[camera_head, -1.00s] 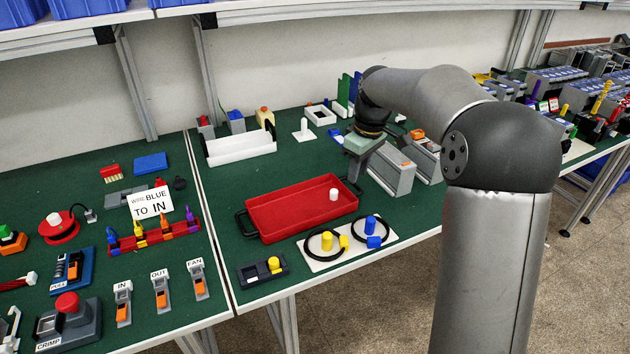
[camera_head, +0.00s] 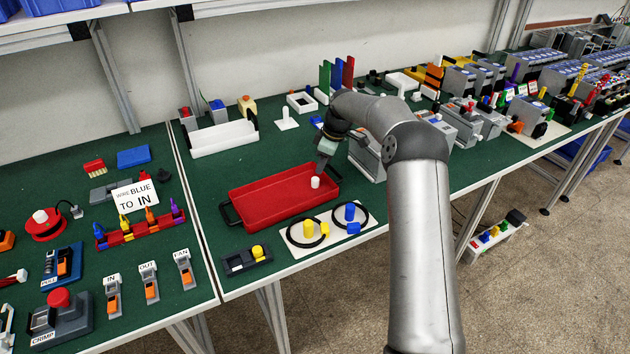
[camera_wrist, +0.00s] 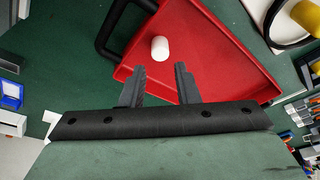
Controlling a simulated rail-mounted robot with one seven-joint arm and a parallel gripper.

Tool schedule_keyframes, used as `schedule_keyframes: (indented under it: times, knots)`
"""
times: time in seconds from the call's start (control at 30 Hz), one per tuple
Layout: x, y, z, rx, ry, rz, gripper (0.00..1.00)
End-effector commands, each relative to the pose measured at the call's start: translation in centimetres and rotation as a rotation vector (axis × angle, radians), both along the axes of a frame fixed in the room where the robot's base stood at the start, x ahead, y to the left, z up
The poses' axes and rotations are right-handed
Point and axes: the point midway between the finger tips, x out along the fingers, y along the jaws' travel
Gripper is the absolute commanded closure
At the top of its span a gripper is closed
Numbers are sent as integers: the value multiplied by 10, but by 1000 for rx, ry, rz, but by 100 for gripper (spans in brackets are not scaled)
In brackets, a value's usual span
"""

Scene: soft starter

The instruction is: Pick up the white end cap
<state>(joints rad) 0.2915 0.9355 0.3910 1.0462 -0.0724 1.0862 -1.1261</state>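The white end cap (camera_head: 315,182) is a small white cylinder inside the red tray (camera_head: 262,197), near its right end. In the wrist view the cap (camera_wrist: 159,48) shows just beyond and roughly between my fingertips, against the red tray floor (camera_wrist: 222,62). My gripper (camera_wrist: 160,71) is open with nothing between its fingers. In the head view my gripper (camera_head: 323,162) points down over the right end of the tray, just above the cap; the exact gap cannot be told.
A white board (camera_head: 325,242) with blue and yellow pieces and black loops lies in front of the tray. The tray's black handle (camera_wrist: 108,30) is near my fingers. Grey boxes (camera_head: 366,163) stand right of the tray. A white rack (camera_head: 222,140) stands behind it.

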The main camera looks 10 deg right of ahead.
Motion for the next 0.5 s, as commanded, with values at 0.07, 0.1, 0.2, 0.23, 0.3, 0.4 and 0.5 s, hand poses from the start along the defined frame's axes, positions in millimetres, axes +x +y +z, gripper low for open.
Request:
schedule_keyframes:
  times: [0.07,0.1,0.2,0.23,0.3,0.4,0.5]
  knots:
    - [1,2,-8,0,2,1,71]
    - [1,3,-11,0,1,0,71]
    - [2,4,-16,0,1,0,71]
    - [2,5,-18,0,2,1,71]
    - [3,7,-25,1,4,1,71]
    - [5,12,-39,0,4,2,71]
    - [7,15,-54,0,3,1,71]
